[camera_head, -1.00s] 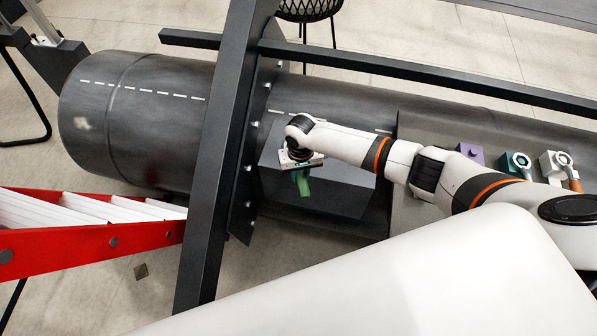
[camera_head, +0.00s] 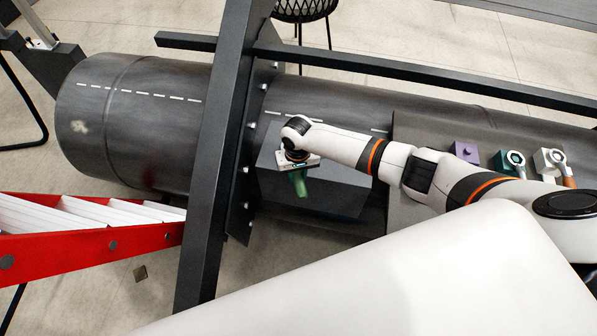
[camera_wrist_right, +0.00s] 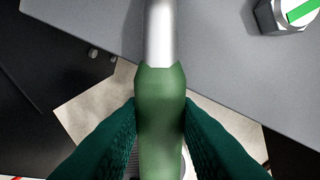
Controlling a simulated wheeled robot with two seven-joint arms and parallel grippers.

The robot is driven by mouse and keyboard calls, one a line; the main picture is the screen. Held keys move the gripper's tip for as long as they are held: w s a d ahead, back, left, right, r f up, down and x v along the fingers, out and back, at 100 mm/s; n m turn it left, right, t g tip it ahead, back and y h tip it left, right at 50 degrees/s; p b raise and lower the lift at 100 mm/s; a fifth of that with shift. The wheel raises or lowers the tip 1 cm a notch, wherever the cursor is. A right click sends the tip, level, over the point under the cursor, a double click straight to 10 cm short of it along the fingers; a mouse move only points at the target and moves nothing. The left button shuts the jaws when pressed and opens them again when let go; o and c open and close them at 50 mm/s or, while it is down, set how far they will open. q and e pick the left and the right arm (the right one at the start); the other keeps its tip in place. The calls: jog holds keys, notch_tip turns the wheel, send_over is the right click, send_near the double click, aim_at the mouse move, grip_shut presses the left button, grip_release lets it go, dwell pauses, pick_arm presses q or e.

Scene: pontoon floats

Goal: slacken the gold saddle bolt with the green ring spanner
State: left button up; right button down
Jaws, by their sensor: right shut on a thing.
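My right gripper (camera_head: 298,164) is over the dark box-shaped block (camera_head: 335,188) on the side of the pontoon float. It is shut on the green handle of the spanner (camera_head: 300,186), which hangs below it. In the right wrist view the green handle (camera_wrist_right: 160,90) sits between the two dark teal fingers, and a silver shank runs up out of the picture. The spanner's ring end is hidden. A silver-grey hex bolt head (camera_wrist_right: 284,14) with a green stripe shows at the top right, apart from the shank. I cannot make out a gold bolt. My left gripper is not in view.
A dark upright beam (camera_head: 222,150) and bolted flange stand left of my gripper. A long rail (camera_head: 430,82) runs behind. Purple (camera_head: 466,151), green (camera_head: 507,163) and white (camera_head: 550,162) holders sit at right. A red ladder (camera_head: 90,245) is at lower left.

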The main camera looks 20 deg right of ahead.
jog(key=shift+w+a+r+m, duration=0.1)
jog(key=shift+a+m, duration=0.3)
jog(key=shift+a, duration=0.05)
jog(key=shift+r+p, duration=2.4)
jog(key=shift+p, duration=0.45)
